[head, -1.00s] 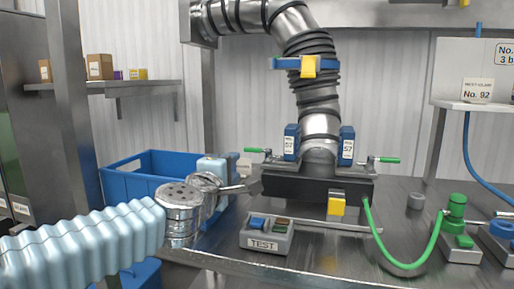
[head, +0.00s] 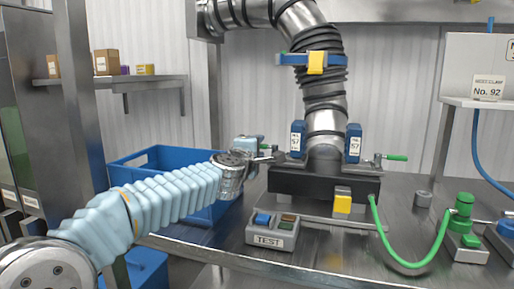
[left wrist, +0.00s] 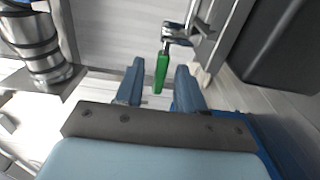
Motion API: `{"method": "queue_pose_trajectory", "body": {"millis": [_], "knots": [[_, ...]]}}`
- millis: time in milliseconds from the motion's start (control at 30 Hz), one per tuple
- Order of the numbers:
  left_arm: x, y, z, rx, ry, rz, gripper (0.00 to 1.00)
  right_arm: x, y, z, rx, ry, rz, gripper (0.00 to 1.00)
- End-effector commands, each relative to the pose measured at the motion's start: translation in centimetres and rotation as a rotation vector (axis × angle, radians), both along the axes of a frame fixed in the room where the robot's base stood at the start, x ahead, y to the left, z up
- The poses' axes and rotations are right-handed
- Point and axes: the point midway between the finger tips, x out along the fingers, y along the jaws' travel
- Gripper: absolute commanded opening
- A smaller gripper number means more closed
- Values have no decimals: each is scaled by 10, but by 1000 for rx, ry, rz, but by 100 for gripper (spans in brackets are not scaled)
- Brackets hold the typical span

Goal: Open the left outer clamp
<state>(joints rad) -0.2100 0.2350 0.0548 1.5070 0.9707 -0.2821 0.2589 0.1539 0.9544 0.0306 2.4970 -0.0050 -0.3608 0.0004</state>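The left outer clamp shows as a metal toggle with a green handle (left wrist: 162,72) in the left wrist view. In the head view its metal part (head: 279,156) sits at the left end of the dark block (head: 325,185), and its handle is largely hidden by my gripper. My left gripper (head: 256,146) is at this handle. In the left wrist view its two blue fingers (left wrist: 160,68) are apart, with the green handle lined up in the gap. I cannot tell whether they touch it. The right outer clamp (head: 395,158) has its green handle pointing outward to the right. My right gripper is not in view.
A ribbed metal duct (head: 326,110) rises from the block, between two blue labelled units. A TEST button box (head: 272,240) stands in front on the metal table. A blue crate (head: 130,172) is behind my left arm. A green hose (head: 408,264) curves at the right.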

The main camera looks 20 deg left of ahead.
Motion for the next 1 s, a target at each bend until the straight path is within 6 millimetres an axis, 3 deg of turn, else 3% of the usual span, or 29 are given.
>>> {"method": "queue_pose_trajectory", "body": {"millis": [167, 400, 433, 767, 1000], "knots": [[0, 0, 0, 0, 0, 0, 38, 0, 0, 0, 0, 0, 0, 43], [0, 0, 0, 0, 0, 0, 2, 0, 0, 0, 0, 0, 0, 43], [0, 0, 0, 0, 0, 0, 0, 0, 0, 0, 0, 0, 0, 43], [-1, -1, 1, 1, 1, 18, 0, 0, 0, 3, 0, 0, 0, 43], [-6, -5, 1, 1, 2, 128, 0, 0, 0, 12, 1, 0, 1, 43]]}}
